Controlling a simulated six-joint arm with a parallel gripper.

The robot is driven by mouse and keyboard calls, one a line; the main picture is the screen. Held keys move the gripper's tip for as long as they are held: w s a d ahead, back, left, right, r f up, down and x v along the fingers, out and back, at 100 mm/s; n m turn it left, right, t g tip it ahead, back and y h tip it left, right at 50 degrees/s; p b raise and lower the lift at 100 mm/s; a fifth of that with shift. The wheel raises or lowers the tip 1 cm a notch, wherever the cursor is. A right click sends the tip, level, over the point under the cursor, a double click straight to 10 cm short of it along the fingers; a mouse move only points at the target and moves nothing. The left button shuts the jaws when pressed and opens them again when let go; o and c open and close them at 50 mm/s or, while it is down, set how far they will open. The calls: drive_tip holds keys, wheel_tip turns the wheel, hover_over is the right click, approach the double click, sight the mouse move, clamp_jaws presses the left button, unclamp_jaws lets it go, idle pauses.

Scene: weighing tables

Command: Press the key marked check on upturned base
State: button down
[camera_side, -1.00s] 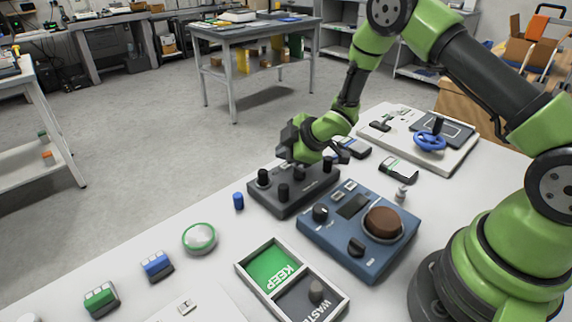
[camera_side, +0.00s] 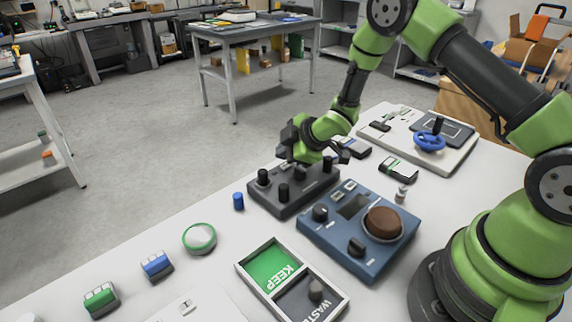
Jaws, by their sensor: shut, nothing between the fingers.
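My gripper (camera_side: 297,152) is shut and empty. It is low over the back of a dark grey box (camera_side: 310,196) with several black knobs; its fingertips are hard to make out, so I cannot tell whether they touch the box. A blue box (camera_side: 318,236) with a brown round top (camera_side: 383,222), black knobs and a dark window stands in front of it to the right. Two small pale keys (camera_side: 343,191) sit near its back edge. Their markings are too small to read, and I cannot tell which thing is the upturned base.
A tray marked KEEP and WASTE (camera_side: 243,270) lies in front. A blue cylinder (camera_side: 238,201), a green-rimmed disc (camera_side: 199,238) and blue and green blocks (camera_side: 157,266) stand left. A pale panel with a blue handwheel (camera_side: 429,141) stands back right.

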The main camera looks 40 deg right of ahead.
sight(286, 166)
drive_tip(key=shift+f, duration=0.1)
idle(0.3)
drive_tip(key=shift+f, duration=0.35)
drive_tip(key=shift+f, duration=0.35)
idle(0.7)
drive_tip(key=shift+r, duration=0.8)
drive_tip(key=shift+r, duration=2.5)
drive_tip(key=shift+r, duration=0.1)
